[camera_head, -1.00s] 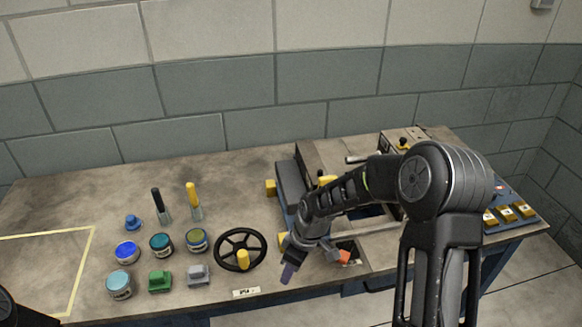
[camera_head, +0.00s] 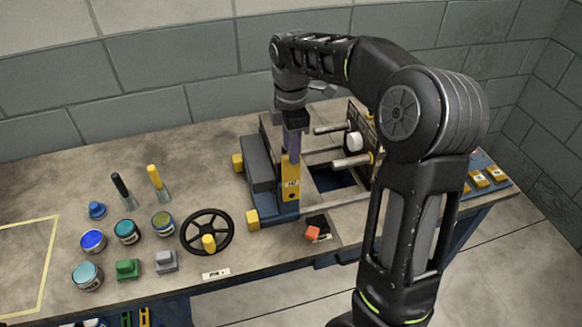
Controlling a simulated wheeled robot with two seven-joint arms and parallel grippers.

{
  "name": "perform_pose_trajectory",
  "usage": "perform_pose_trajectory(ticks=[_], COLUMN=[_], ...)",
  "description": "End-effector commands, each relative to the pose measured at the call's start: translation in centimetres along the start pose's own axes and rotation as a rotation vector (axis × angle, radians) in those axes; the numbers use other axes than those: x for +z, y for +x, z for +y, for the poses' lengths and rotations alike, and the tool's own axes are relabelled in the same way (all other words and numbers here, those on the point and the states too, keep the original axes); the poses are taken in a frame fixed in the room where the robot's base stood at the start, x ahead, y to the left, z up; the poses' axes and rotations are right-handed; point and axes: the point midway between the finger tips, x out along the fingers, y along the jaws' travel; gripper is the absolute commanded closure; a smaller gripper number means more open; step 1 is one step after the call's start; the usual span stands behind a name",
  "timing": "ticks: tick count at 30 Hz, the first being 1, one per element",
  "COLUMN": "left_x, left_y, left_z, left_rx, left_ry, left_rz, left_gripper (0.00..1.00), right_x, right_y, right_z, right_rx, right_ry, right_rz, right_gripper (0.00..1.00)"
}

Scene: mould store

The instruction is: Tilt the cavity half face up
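A mould press stands at the right part of the bench. A dark grey block (camera_head: 257,163) stands upright on its blue base (camera_head: 270,208), and a yellow upright plate (camera_head: 290,185) with a small label is beside it. I cannot tell for sure which part is the cavity half. My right gripper (camera_head: 292,155) points down from above, its purple fingers at the top of the yellow plate. I cannot tell whether they touch it or how far they are apart. My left gripper is out of view.
A black handwheel (camera_head: 186,239) with a yellow knob (camera_head: 208,242) lies left of the press. Bars (camera_head: 350,161) run to a plate at the right. Several tins and brushes stand left. The back left bench is clear.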

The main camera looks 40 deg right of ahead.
Motion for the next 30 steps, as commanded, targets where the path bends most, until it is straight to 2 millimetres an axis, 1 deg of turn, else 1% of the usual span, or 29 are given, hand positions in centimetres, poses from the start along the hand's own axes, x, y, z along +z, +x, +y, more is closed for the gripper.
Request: perform_pose_trajectory(ticks=[5,8,11,18,21,25,30], left_x=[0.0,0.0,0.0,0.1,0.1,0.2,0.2], left_y=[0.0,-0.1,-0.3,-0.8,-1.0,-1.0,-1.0], left_z=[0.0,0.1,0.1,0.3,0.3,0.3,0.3], left_rx=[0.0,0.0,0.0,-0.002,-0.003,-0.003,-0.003], left_ry=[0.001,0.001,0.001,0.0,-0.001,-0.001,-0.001], left_rz=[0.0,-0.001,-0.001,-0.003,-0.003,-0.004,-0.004], left_gripper=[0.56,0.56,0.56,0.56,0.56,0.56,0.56], right_x=[0.0,0.0,0.0,0.0,-0.1,0.0,0.0], right_y=[0.2,0.7,1.7,5.5,6.8,7.7,7.9], right_z=[0.0,0.0,-0.1,-0.1,-0.1,0.0,0.0], right_rx=[-0.001,-0.002,-0.004,-0.004,-0.004,-0.001,0.001], right_ry=[0.001,0.001,0.002,0.002,0.001,0.002,0.002], right_rz=[0.0,0.0,0.0,0.0,0.0,0.001,0.001], right_gripper=[0.64,0.64,0.64,0.64,0.64,0.64,0.64])
